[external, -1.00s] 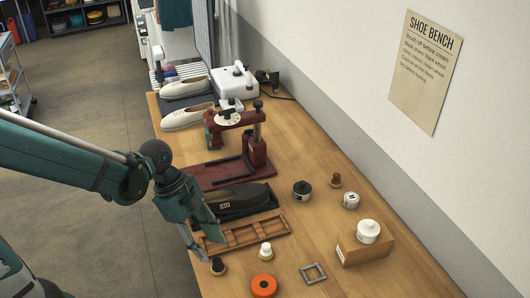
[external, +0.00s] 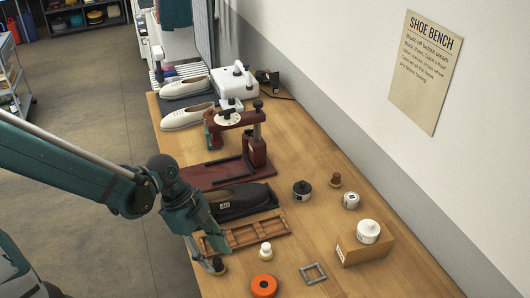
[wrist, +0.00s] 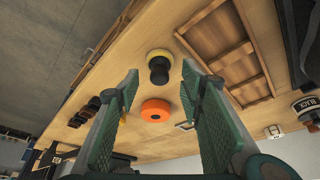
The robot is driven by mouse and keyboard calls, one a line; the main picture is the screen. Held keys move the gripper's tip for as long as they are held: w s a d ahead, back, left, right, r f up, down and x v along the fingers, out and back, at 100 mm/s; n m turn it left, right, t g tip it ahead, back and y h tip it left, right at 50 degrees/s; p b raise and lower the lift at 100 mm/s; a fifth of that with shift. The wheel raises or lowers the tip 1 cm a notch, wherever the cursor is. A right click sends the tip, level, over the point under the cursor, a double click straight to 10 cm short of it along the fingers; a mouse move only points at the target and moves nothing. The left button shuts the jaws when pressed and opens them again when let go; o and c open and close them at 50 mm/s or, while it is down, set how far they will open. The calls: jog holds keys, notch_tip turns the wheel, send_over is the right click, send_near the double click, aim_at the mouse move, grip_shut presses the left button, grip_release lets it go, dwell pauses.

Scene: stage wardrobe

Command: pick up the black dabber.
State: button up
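The black dabber stands near the front left edge of the bench. In the wrist view the dabber (wrist: 160,70) shows a black knob and a yellowish pad, in the gap between my fingertips. In the external view my gripper (external: 209,258) is right at the dabber (external: 219,268) and covers part of it. My gripper (wrist: 159,76) is open, with one green finger on each side in the wrist view. I cannot tell whether either finger touches the dabber.
An orange disc (external: 263,286) and a cream-knobbed dabber (external: 266,252) stand close by on the right. A wooden divided tray (external: 246,234) lies just behind. A grey square frame (external: 313,273) lies further right. Bare bench surrounds the frame.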

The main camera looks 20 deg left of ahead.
jog(key=shift+b+x, duration=0.3)
jog(key=shift+x, duration=1.05)
jog(key=c, duration=0.7)
jog(key=shift+c, duration=0.2)
